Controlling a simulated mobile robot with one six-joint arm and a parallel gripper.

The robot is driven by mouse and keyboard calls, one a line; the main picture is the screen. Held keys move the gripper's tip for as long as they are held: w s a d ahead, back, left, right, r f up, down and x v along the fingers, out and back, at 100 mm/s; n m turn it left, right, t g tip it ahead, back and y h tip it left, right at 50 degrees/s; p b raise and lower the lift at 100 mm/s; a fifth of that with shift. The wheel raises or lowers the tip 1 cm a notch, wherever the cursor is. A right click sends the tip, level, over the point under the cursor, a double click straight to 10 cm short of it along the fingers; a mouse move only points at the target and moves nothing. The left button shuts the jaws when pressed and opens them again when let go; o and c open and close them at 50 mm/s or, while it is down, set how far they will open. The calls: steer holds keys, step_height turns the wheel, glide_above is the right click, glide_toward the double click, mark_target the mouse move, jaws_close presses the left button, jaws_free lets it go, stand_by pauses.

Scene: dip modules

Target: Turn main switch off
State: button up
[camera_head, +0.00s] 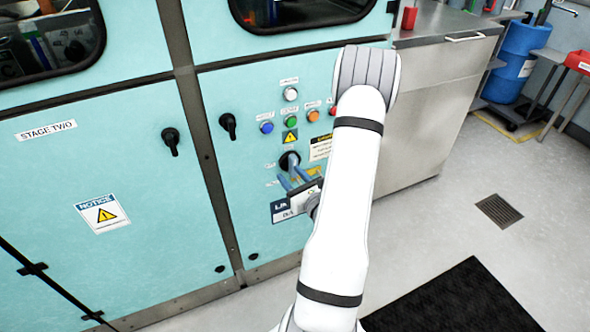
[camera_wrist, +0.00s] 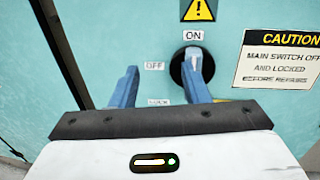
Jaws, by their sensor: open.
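The main switch (camera_wrist: 177,68) is a round black dial on the turquoise panel. A pale pointer at its middle stands upright toward the ON label (camera_wrist: 193,35). The OFF label (camera_wrist: 154,66) is to its left. My gripper (camera_wrist: 160,72) is open, with two blue fingers pointing at the panel. The right finger overlaps the lower part of the dial; I cannot tell whether it touches. The left finger is left of the dial, below and beside OFF. In the head view, my gripper (camera_head: 287,169) is just below the dial (camera_head: 290,155), partly hiding it.
Several coloured buttons, including a green one (camera_head: 290,121), sit above the switch. A caution sign (camera_wrist: 283,60) is to its right. Black door handles (camera_head: 171,141) stick out to the left. A steel counter (camera_head: 440,90) stands at right.

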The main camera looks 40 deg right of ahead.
steer(key=w+d+h, duration=0.1)
steer(key=w, duration=0.1)
steer(key=w+d+f+m+h, duration=0.1)
steer(key=w+d, duration=0.1)
steer(key=w+d+f+m, duration=0.1)
steer(key=d, duration=0.1)
steer(key=shift+w+f+g+h, duration=0.25)
steer(key=shift+w+g+h, duration=0.15)
steer(key=shift+c, duration=0.3)
